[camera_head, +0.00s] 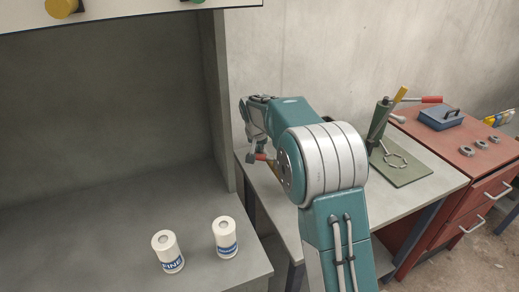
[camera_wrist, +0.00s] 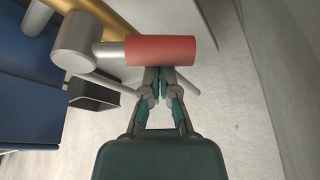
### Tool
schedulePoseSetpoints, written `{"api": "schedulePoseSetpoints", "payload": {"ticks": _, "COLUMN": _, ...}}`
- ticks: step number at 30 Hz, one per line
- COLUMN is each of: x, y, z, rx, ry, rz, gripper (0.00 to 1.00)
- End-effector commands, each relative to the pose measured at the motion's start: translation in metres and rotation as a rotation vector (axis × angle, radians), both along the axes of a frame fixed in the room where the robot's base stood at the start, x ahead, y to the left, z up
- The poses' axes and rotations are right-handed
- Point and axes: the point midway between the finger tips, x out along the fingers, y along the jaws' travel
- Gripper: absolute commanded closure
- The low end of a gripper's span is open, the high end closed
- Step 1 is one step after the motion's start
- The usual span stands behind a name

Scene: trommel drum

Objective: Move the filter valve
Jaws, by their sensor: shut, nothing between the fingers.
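The filter valve appears to be the red cylindrical handle (camera_wrist: 160,50) on a grey metal stem, beside a brass-coloured pipe (camera_wrist: 105,18) in the wrist view. In the head view a small red handle (camera_head: 262,157) shows beside my gripper, largely hidden by my arm. My gripper (camera_wrist: 163,75) is shut and empty, with its fingertips right at the lower side of the red handle. They overlap its edge in the picture; I cannot tell whether they touch it.
Two white canisters (camera_head: 226,237) stand on the grey surface at left, beside a tall panel edge (camera_head: 217,100). At right, a green press-like tool (camera_head: 380,120) stands on a bench near a red drawer cabinet (camera_head: 455,165) with a blue box (camera_head: 440,118).

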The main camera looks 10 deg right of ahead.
Motion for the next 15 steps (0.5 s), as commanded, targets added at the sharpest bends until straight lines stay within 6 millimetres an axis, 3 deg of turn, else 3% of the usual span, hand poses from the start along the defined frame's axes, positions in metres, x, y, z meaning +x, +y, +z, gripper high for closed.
{"api": "schedulePoseSetpoints", "payload": {"ticks": 15, "x": -0.0077, "y": 0.0052, "z": 0.0001, "rx": 0.001, "ry": 0.001, "rz": 0.134, "gripper": 1.0}}
